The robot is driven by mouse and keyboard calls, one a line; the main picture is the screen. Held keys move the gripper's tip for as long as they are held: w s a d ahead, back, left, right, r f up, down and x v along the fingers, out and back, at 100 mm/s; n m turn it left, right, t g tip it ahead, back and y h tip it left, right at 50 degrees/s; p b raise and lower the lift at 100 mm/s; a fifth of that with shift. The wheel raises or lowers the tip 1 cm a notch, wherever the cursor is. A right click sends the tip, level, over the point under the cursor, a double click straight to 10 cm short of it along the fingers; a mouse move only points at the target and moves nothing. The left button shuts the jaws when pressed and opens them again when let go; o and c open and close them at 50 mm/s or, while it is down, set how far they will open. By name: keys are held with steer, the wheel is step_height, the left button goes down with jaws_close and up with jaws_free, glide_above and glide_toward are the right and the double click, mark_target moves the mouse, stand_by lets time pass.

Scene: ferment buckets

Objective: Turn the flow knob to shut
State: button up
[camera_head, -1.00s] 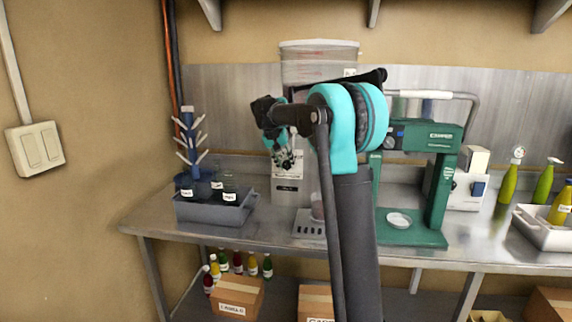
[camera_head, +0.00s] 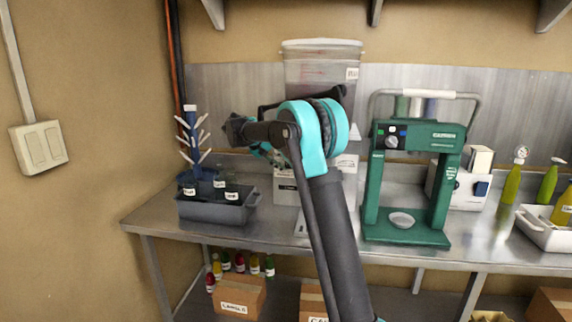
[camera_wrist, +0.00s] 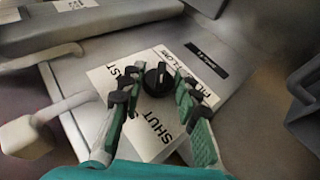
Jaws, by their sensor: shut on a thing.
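The flow knob (camera_wrist: 158,80) is small, round and black. It sits on a white label plate (camera_wrist: 150,128) that reads SHUT and FAST, with more lettering along its right side. My gripper (camera_wrist: 159,78) has one finger on each side of the knob and is shut on it. I cannot tell for certain where the knob points. In the head view, the plate and knob belong to a grey dispenser (camera_head: 286,190) with a clear bucket (camera_head: 320,72) on top.
A green press (camera_head: 412,236) stands right of the dispenser. A grey bin (camera_head: 215,211) with dark containers and a blue drying rack (camera_head: 192,145) are on the left. A white tray (camera_head: 540,232) and green bottles are at the far right. In the wrist view, a pale lever (camera_wrist: 25,138) lies left.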

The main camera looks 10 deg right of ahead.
stand_by(0.3)
steer(key=o, duration=1.1)
steer(key=shift+o, duration=0.2)
steer(key=v, duration=1.2)
steer(key=s+d+f+y, duration=0.3)
steer(key=s+d+f, duration=0.4)
steer(key=d, duration=0.1)
steer(key=s+d+f+t+y, duration=0.1)
steer(key=s+d+f+y, duration=0.2)
steer(key=s+f, duration=1)
steer(key=s+d+f+n+t+y, duration=0.1)
steer(key=s+d+f+y, duration=0.2)
steer(key=s+f, duration=1)
steer(key=s, duration=0.8)
steer(key=shift+n+y, duration=0.3)
steer(key=shift+y, duration=0.1)
